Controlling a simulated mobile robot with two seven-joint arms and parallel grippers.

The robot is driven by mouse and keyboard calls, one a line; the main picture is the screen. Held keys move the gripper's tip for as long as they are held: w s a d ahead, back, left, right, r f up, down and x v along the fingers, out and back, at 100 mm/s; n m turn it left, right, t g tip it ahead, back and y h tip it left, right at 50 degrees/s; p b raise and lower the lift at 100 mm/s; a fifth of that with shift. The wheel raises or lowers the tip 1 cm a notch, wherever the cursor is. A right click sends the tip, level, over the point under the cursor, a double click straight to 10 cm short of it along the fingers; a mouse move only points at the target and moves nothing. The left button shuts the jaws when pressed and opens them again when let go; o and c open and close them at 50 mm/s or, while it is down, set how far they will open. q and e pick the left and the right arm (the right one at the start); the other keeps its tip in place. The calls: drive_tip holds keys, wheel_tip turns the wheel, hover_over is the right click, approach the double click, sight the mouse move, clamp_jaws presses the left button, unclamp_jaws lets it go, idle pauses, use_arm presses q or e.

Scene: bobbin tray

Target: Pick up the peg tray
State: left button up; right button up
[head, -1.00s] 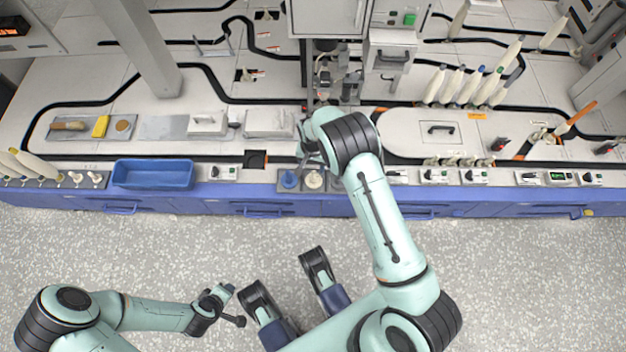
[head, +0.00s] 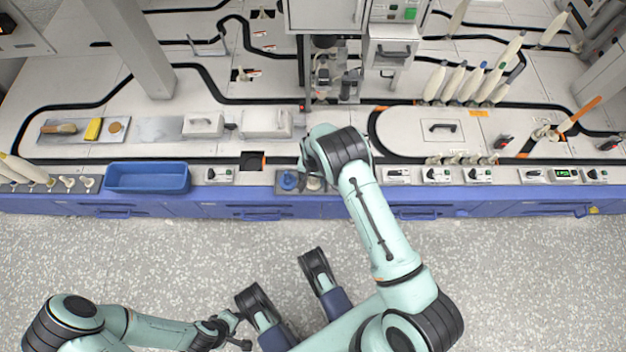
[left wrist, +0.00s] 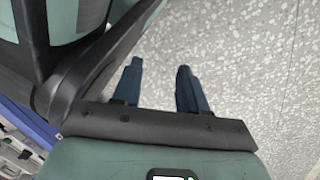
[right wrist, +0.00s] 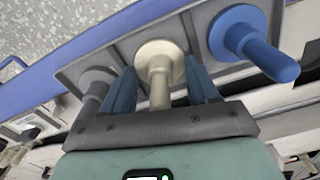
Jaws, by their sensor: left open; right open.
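The peg tray (head: 279,190) is a grey tray at the front edge of the bench. It also shows in the right wrist view (right wrist: 195,22), with a blue peg (right wrist: 245,38), a cream peg (right wrist: 160,65) and a grey peg (right wrist: 96,85) in a row. My right gripper (right wrist: 160,72) is open, with its fingers on either side of the cream peg. I cannot tell whether they touch it. In the head view the right wrist partly covers the tray, beside the blue peg (head: 288,180). My left gripper (left wrist: 157,75) is open and empty over the floor.
A blue bin (head: 148,178) stands left of the tray on the bench edge. Small control boxes (head: 219,175) sit along the same edge, on both sides. A machine column (head: 326,70) rises behind the tray. The speckled floor (head: 130,250) in front is clear.

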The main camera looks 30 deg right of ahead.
clamp_jaws()
wheel_tip(320, 180, up, 13)
drive_tip(key=p, duration=0.4)
drive_tip(key=shift+r, duration=0.2)
use_arm(q)
drive_tip(key=w+d+r+t+p, duration=0.1)
drive_tip(key=w+r, duration=0.3)
drive_tip(key=r, duration=0.4)
drive_tip(key=shift+w+d+r+m+t+p, duration=0.15)
drive_tip(key=shift+w+d+m+t+p, duration=0.25)
drive_tip(key=shift+d, duration=0.4)
use_arm(e)
wheel_tip(320, 180, up, 7)
drive_tip(key=shift+f, duration=0.2)
